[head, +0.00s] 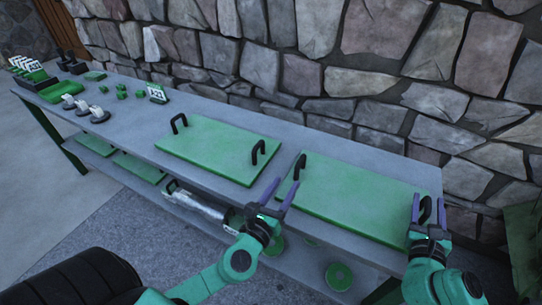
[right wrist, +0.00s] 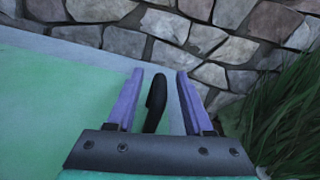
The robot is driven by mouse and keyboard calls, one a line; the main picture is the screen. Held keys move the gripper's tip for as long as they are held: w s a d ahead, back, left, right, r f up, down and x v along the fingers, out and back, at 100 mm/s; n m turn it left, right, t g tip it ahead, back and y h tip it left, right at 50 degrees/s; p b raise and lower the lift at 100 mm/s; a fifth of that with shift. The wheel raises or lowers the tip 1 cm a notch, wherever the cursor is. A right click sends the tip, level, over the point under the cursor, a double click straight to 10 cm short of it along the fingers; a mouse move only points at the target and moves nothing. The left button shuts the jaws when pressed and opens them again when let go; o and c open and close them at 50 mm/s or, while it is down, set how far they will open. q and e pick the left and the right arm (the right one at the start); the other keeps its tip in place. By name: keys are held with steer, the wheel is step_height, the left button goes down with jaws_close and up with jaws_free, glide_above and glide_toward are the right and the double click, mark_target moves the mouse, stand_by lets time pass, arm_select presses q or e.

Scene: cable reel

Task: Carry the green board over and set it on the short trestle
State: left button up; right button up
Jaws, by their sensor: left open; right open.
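Two flat green boards lie on a long grey bench, each with a black handle at either end. The right board (head: 355,197) is nearest my grippers; the left board (head: 212,148) lies beside it. My left gripper (head: 289,184) is open, just short of the right board's left handle (head: 299,166) in the picture; contact is not visible. My right gripper (head: 428,206) is open, with the right board's right handle between its fingers. In the right wrist view this handle (right wrist: 155,103) stands between the purple fingers (right wrist: 158,92), with gaps visible. I cannot make out the short trestle.
The grey bench (head: 130,125) runs along a stone wall (head: 330,60). Small green blocks (head: 121,91) and dark-based pieces (head: 98,114) stand at its far left end. A lower shelf holds more green boards and a silvery roll (head: 195,205). Grass (right wrist: 280,120) grows at the right.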

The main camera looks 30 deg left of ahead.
arm_select(q)
steer(key=shift+s, duration=0.4)
arm_select(e)
steer(key=shift+s+f, duration=0.1)
steer(key=shift+s, duration=0.15)
steer(key=s, duration=1.1)
steer(key=shift+s, duration=0.3)
